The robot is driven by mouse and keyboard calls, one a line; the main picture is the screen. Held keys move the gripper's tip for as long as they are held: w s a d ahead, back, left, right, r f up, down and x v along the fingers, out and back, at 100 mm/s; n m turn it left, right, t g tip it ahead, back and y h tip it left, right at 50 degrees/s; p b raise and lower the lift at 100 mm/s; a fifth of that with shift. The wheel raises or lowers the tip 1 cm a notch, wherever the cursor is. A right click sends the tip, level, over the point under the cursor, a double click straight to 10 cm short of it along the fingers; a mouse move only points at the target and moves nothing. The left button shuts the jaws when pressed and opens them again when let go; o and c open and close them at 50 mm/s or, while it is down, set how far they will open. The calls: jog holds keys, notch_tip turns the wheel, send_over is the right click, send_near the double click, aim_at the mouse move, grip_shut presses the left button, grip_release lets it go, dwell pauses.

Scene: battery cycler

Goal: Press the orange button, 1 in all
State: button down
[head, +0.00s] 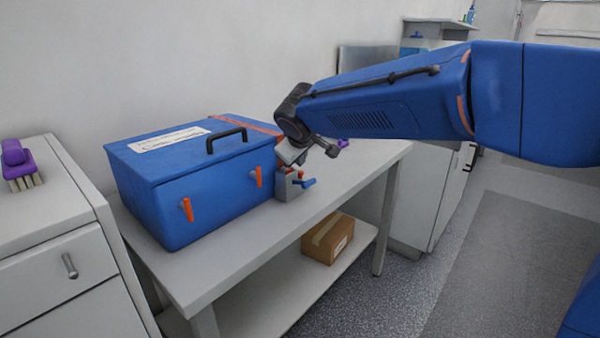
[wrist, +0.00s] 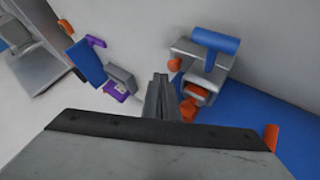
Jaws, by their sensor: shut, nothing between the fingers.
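My gripper (head: 291,156) is at the right end of the blue box, just above a small grey unit (head: 287,187) with a blue lever (head: 304,183). In the wrist view its fingers (wrist: 160,82) are together and empty. The grey unit (wrist: 184,47) and its blue lever (wrist: 215,41) are right of the fingertips there. Orange parts show on and beside this unit: one on its left side (wrist: 175,64), one in its front (wrist: 197,91), and a rounded one close to the fingers (wrist: 188,109). I cannot tell which is the button, or whether the fingers touch it.
The large blue box (head: 190,180) has orange latches and a black handle (head: 226,140). It stands on a grey table (head: 215,268). A cardboard box (head: 327,238) is on the shelf below. A purple brush (head: 20,165) lies on the left cabinet. The table's right end is mostly free.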

jog(key=shift+f, duration=0.15)
dwell(0.5)
jog(key=shift+f, duration=0.25)
jog(key=shift+f, duration=0.55)
dwell(0.9)
jog(key=shift+r, duration=0.95)
notch_tip(320, 180, up, 5)
dwell(0.8)
dwell(0.4)
